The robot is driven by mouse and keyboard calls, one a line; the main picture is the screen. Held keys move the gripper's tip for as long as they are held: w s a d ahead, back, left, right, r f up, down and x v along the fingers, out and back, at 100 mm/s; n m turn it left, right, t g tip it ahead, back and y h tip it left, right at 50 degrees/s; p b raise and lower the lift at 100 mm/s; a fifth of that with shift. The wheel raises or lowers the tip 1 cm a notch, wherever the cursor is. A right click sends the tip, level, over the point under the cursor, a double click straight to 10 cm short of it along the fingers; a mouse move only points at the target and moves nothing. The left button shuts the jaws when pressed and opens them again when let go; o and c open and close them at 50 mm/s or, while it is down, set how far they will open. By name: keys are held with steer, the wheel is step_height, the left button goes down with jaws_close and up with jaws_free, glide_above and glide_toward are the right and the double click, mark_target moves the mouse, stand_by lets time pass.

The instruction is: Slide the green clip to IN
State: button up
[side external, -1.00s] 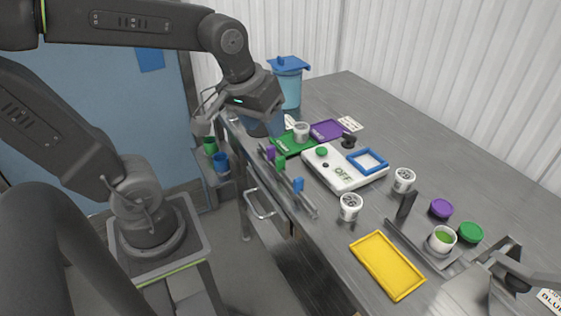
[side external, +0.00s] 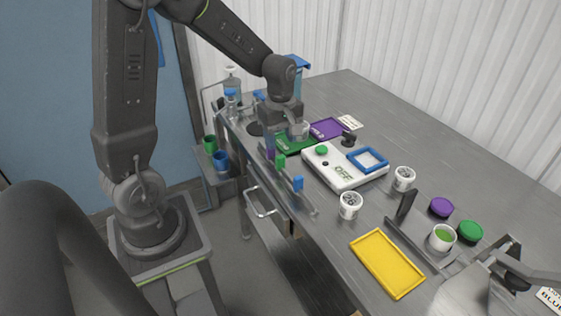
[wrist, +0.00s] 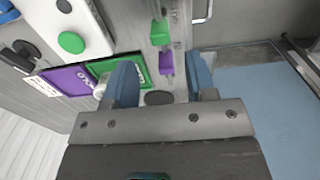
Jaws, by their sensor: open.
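The green clip (side external: 281,161) sits on the metal rail along the table's near edge, between the purple clip (side external: 270,154) and the blue clip (side external: 298,184). In the wrist view the green clip (wrist: 159,33) is ahead of my gripper, beyond the purple clip (wrist: 166,63). My gripper (side external: 282,142) points down at the far end of the rail. In the wrist view its blue fingers (wrist: 161,84) are open wide with nothing between them. The markings beside the rail are too small to read.
A green tray (side external: 283,147) with a white cup (side external: 301,129) and a purple tray (side external: 327,129) lie close to my gripper. The white scale (side external: 343,176) reads OFF. A yellow tray (side external: 388,264) lies at the front. A drawer handle (side external: 262,205) sticks out below the rail.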

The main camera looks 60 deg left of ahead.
mark_target(281, 156)
step_height(281, 156, down, 8)
steer(key=shift+f, duration=0.1)
stand_by(0.4)
jaws_close()
stand_by(0.3)
